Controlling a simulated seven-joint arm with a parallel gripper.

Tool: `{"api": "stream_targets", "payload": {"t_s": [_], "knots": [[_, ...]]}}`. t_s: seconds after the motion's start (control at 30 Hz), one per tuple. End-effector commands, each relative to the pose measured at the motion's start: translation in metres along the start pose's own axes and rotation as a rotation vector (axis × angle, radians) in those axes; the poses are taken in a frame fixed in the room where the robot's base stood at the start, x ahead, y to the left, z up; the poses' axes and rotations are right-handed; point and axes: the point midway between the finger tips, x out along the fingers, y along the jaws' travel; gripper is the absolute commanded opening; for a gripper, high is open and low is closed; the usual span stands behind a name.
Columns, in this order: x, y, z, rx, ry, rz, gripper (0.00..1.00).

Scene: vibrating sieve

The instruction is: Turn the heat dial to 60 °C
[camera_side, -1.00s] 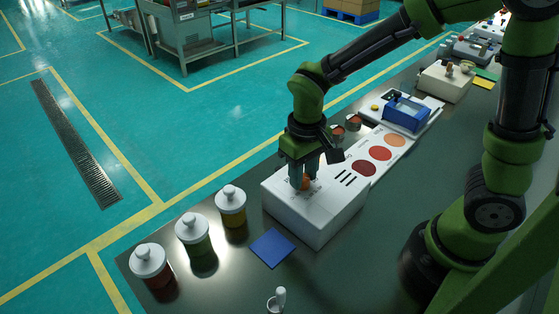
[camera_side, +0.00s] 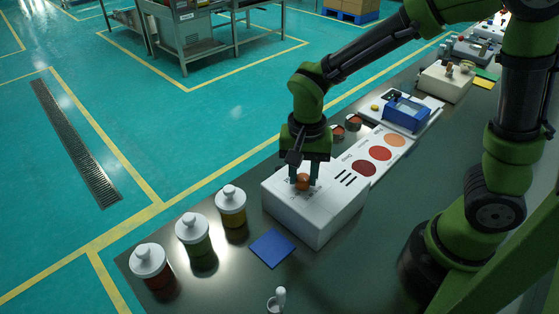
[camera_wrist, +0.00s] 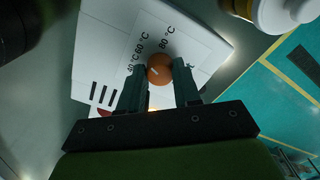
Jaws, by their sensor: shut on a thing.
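The heat dial is an orange knob (camera_side: 303,182) on top of a white box (camera_side: 318,215) with dark slots; the knob also shows in the wrist view (camera_wrist: 160,69). Printed temperature labels (camera_wrist: 150,45) stand around it, among them 60 °C and 80 °C. A pale pointer line marks the knob, but I cannot tell its exact setting. My gripper (camera_side: 303,180) reaches down onto the box from above. In the wrist view its two dark fingers (camera_wrist: 160,80) stand on either side of the knob, shut on it.
Several lidded jars (camera_side: 193,233) stand left of the box. A blue square (camera_side: 272,248) lies in front of it. A small white object (camera_side: 278,298) is near the front edge.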

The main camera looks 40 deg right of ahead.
Motion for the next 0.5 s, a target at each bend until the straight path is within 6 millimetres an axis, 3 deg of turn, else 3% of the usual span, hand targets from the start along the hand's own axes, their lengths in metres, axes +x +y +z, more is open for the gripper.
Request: {"api": "stream_targets", "payload": {"t_s": [0.5], "knots": [[-0.0016,-0.0004,-0.0007,0.061,0.001,-0.003,0.02]]}}
